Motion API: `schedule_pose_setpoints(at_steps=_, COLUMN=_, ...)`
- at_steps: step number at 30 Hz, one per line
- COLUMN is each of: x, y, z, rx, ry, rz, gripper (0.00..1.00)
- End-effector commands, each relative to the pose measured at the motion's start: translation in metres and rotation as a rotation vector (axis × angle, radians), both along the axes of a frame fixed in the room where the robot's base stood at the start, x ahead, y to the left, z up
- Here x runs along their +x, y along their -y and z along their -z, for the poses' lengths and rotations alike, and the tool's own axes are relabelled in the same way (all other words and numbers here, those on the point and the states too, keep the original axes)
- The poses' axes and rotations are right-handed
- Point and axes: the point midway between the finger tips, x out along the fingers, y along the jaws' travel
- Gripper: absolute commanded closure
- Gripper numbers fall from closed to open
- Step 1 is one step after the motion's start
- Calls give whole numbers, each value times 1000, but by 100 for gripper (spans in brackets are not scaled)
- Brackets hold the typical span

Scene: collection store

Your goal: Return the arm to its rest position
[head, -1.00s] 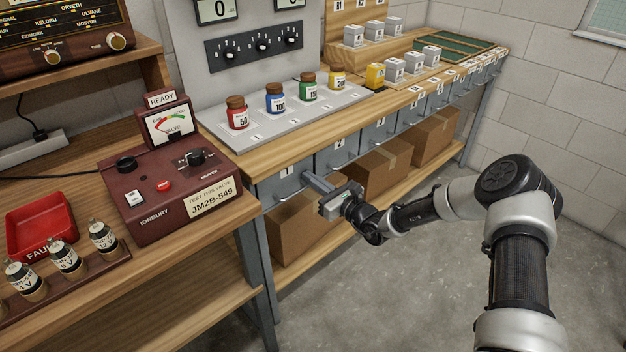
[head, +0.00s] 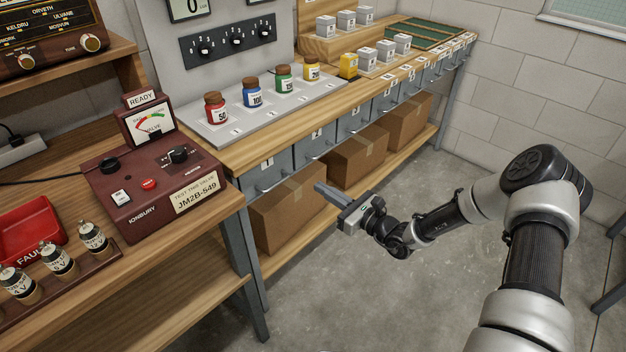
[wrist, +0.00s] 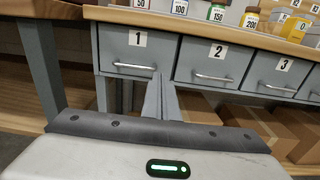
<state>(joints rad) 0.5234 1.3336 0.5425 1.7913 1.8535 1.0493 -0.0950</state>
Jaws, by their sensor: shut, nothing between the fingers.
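My gripper (head: 328,191) is shut and empty, held out in front of the workbench's drawers in the head view. Its closed fingers also show in the wrist view (wrist: 160,97), pointing at the bench just below drawer 1 (wrist: 138,53) and drawer 2 (wrist: 213,61). In the head view the fingers are apart from the drawer fronts, over the floor side of the bench. My arm reaches in from the right with its elbow bent. All the drawers that I can see look closed.
The wooden bench (head: 240,152) carries several coloured bottles and grey boxes. Cardboard boxes (head: 287,213) stand on its lower shelf. At left, a maroon valve tester (head: 150,185) and a red tray (head: 28,228) sit on another table. The grey floor (head: 400,290) around my arm is clear.

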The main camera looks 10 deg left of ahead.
Motion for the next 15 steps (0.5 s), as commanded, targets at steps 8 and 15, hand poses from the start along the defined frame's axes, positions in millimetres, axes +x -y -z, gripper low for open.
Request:
schedule_pose_setpoints(at_steps=8, x=-7, y=2, z=-6, rx=-18, ry=17, rz=-23, gripper=100)
schedule_pose_setpoints(at_steps=15, x=-54, y=-24, z=-71, rx=-266, ry=223, rz=-318, gripper=100)
